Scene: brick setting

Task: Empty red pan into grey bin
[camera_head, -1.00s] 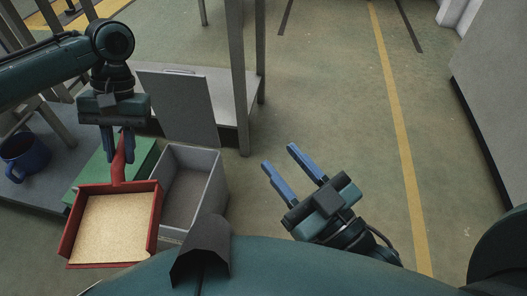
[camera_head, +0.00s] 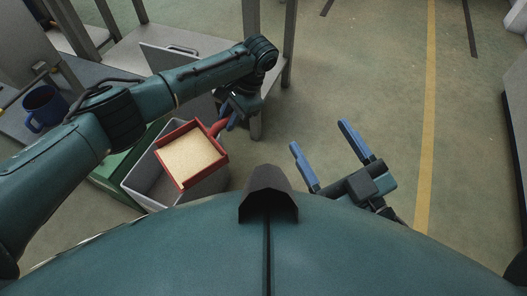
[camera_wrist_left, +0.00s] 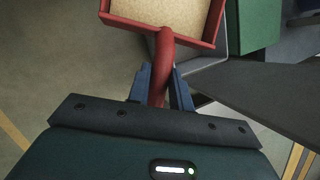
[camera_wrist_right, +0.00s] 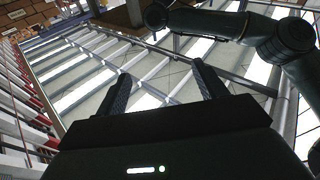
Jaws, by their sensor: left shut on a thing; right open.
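The red pan (camera_head: 222,158) is a square tray with raised sides, holding a layer of tan grainy material (camera_head: 192,159). My left gripper (camera_head: 229,122) is shut on its red handle, which also shows between the fingers in the left wrist view (camera_wrist_left: 161,85). The pan looks roughly level and hangs over the grey bin (camera_head: 143,187), covering much of its opening in the head view. The bin's inside is mostly hidden. My right gripper (camera_head: 325,157) is open and empty, well to the right of the bin; its spread fingers show in the right wrist view (camera_wrist_right: 162,92).
A green box (camera_head: 112,170) stands left of the bin, partly under my left arm. A blue mug (camera_head: 44,107) sits on a grey surface farther left. A metal-legged table (camera_head: 285,60) stands behind. The floor to the right is clear.

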